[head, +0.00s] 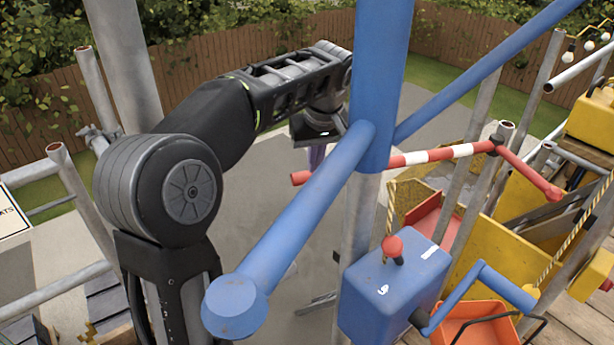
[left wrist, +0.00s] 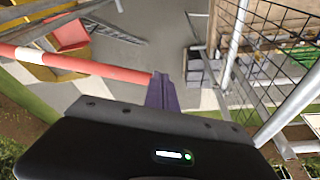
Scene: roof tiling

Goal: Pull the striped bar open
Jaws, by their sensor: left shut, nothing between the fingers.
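The striped bar (head: 432,154), red and white, crosses behind the blue post (head: 380,75), and its red left end shows left of the post. It also shows in the left wrist view (left wrist: 85,65), coming in from the left and ending near the fingers. My left gripper (head: 316,158) is mostly hidden behind the blue post and its slanted tube, close to the bar's free end. In the left wrist view its purple fingers (left wrist: 161,92) are together and empty, just beside the bar's end. Whether they touch it I cannot tell. My right gripper is not in view.
A blue box (head: 392,290) with a red knob and a blue crank stands at front right. A slanted blue tube (head: 300,220) crosses in front of my left arm. Yellow bins (head: 480,245) and scaffold poles crowd the right. Grey paving lies below the gripper.

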